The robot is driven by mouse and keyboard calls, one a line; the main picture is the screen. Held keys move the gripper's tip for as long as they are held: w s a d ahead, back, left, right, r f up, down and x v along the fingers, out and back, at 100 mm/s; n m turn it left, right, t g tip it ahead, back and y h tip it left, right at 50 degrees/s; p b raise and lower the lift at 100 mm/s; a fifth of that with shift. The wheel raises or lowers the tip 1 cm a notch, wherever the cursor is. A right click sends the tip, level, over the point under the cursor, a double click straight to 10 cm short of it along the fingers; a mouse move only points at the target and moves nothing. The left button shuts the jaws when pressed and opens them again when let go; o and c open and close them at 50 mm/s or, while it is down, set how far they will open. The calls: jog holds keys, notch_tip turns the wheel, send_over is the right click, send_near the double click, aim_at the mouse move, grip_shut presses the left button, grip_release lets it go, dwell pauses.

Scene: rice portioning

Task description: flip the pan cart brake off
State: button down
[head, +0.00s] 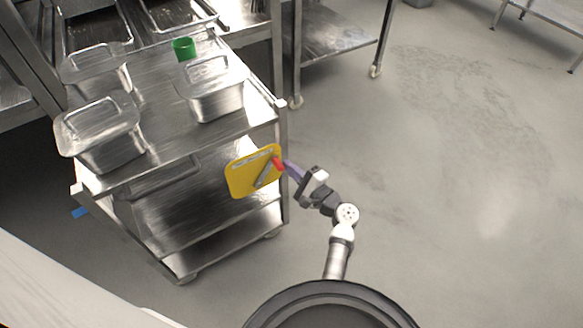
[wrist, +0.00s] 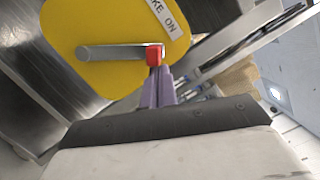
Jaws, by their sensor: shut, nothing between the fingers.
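The pan cart (head: 190,215) is a steel cart with shelves, left of centre in the head view. A yellow brake plate (head: 240,182) is on its right side and fills the upper left of the wrist view (wrist: 70,25). The brake lever (head: 264,174) is a grey bar with a red tip (head: 278,163). In the wrist view the lever (wrist: 110,53) lies across the plate, its red tip (wrist: 155,55) at the right end. A label (wrist: 165,18) there reads "KE ON", partly cut off. My gripper (head: 287,165) is shut, its purple fingertips (wrist: 157,80) at the red tip; contact is unclear.
Several lidded steel pans (head: 100,135) and a green cup (head: 184,48) stand on the cart top. A steel table (head: 340,45) stands behind. The floor (head: 450,180) to the right is clear. A blue piece (head: 80,212) shows at the cart's left.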

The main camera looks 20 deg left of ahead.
aim_at(283, 168)
jog(key=shift+s+a+r+n, duration=0.25)
jog(key=shift+r+n, duration=0.1)
jog(key=shift+n, duration=0.15)
jog(key=shift+s+a+r+n+g+h, duration=0.2)
jog(key=shift+s+a+r+n, duration=0.15)
jog(key=shift+n, duration=0.25)
jog(key=shift+s+a+r+n+g+h, duration=0.1)
jog(key=shift+s+a+r+n+g, duration=0.1)
jog(key=shift+s+r+n, duration=0.3)
jog(key=s+a+n+h+b, duration=0.3)
jog(key=s+a+n, duration=0.3)
jog(key=s+n, duration=0.2)
jog(key=shift+s+a+r+n, duration=0.15)
jog(key=shift+a+r+n, duration=0.2)
jog(key=shift+n, duration=0.75)
